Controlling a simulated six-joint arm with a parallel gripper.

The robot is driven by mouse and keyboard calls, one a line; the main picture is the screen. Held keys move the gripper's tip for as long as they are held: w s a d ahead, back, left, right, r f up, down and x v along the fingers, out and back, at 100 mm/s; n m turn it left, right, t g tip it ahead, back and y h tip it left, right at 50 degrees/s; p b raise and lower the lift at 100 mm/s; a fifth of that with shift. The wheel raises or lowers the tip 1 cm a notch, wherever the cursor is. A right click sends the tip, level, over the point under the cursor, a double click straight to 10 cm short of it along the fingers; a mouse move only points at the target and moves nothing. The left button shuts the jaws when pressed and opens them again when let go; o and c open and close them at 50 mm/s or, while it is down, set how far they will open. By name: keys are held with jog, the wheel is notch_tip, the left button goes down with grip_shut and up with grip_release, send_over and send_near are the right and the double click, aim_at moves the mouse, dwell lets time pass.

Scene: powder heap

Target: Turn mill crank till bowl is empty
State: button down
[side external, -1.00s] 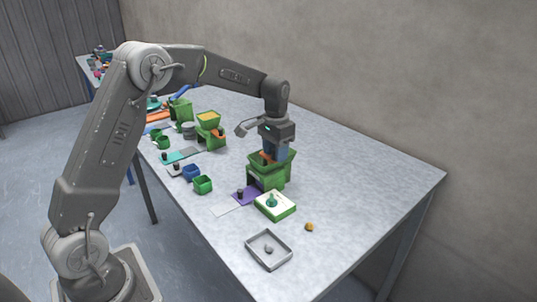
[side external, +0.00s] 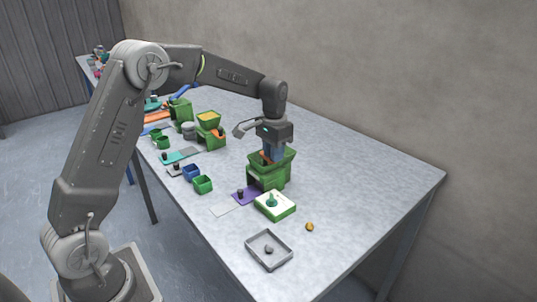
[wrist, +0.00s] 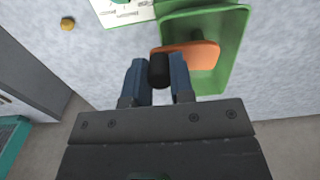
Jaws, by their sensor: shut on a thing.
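The green mill (side external: 276,180) stands on the grey table, with a wide green bowl on top. My gripper (side external: 271,152) is over the bowl and pointing down. In the wrist view, its two blue fingers (wrist: 158,80) are shut on the black knob (wrist: 160,65) of the orange crank (wrist: 188,55). The bowl floor that shows looks bare green; the part under the crank is hidden.
A green-edged white pad with a green knob (side external: 272,201), a grey tray (side external: 268,251) with a grey lump, and an orange-yellow lump (side external: 309,227) lie in front. A second green mill (side external: 208,121) holds yellow stuff behind left. The table's right side is clear.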

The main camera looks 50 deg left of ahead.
jog(key=shift+s+a, duration=0.3)
jog(key=shift+s, duration=0.4)
jog(key=shift+s+a, duration=0.55)
jog(key=shift+s, duration=0.1)
jog(key=a, duration=0.1)
jog(key=s+a, duration=0.1)
jog(key=a, duration=0.1)
jog(key=shift+a, duration=0.2)
